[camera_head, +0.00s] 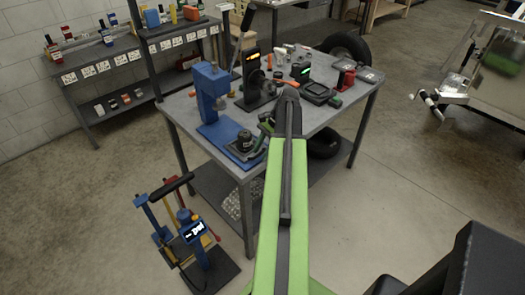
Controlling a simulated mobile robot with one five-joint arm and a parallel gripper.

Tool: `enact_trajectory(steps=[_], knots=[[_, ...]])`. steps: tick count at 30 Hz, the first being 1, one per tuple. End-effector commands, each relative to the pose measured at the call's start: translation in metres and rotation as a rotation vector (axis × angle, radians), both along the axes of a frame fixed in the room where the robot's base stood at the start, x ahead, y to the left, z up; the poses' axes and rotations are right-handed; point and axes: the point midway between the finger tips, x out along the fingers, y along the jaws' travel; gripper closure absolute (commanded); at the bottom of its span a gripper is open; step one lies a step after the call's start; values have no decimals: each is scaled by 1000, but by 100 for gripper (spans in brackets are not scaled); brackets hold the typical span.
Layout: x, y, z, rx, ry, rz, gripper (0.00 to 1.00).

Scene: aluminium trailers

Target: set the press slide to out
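The blue press (209,92) stands upright on the left part of the grey workbench. Its blue base plate (218,133) reaches toward the bench's front edge. A dark fixture with a round top (244,141) sits at the front end of this base; it looks like the press slide. I cannot tell from this view how far in or out it stands. My green arm stretches up from the bottom of the picture over the bench, just right of the fixture. A small green and dark part beside the fixture may be my gripper (267,127); its fingers are not clear, nor whether it touches the fixture.
The grey workbench (315,123) also bears a black device with a dial (257,82), a black tray-like device (318,93) and a red item (346,77). A blue and yellow floor stand (193,232) is at lower left.

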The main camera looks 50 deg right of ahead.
Motion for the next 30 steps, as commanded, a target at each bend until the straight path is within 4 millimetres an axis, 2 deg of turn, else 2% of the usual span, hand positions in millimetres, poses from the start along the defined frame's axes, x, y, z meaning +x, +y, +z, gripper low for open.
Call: enact_trajectory(steps=[5,8,22,26,30], knots=[[-3,-6,21,0,0,0,68],[-7,-12,40,0,0,0,68],[-33,-53,144,1,2,-1,68],[-38,-59,158,0,2,0,68],[-39,-61,158,0,2,1,68]])
